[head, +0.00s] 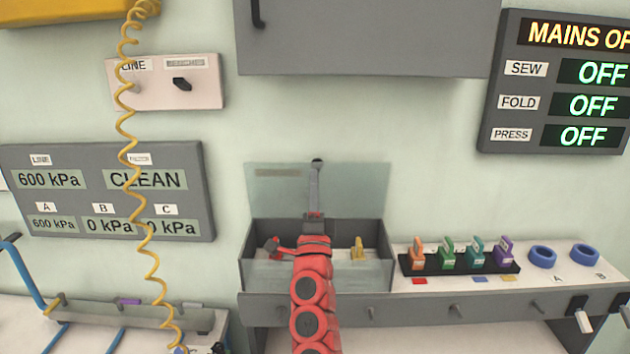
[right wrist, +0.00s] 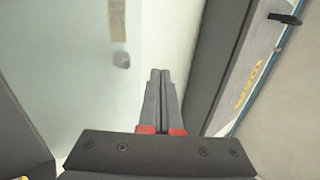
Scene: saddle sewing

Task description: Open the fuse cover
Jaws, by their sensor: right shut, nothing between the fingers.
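The fuse cover (head: 277,188) is a clear, greenish panel standing up at the back of the grey fuse box (head: 257,238) in the head view. A small dark knob shows at its top middle. Inside the box are a red lever-like part (head: 272,246) and a yellow fuse (head: 357,249). My right gripper (head: 316,172) points up in front of the cover, its tips close to the knob; contact cannot be told. In the right wrist view its fingers (right wrist: 160,75) are together and empty, with a pale clear surface on the left. My left gripper is out of view.
A black rack (head: 434,263) of several coloured fuses and two blue rings (head: 542,257) stand on the shelf to the right. A grey cabinet (head: 365,35) hangs above the cover. A yellow coiled hose (head: 127,130) hangs at the left.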

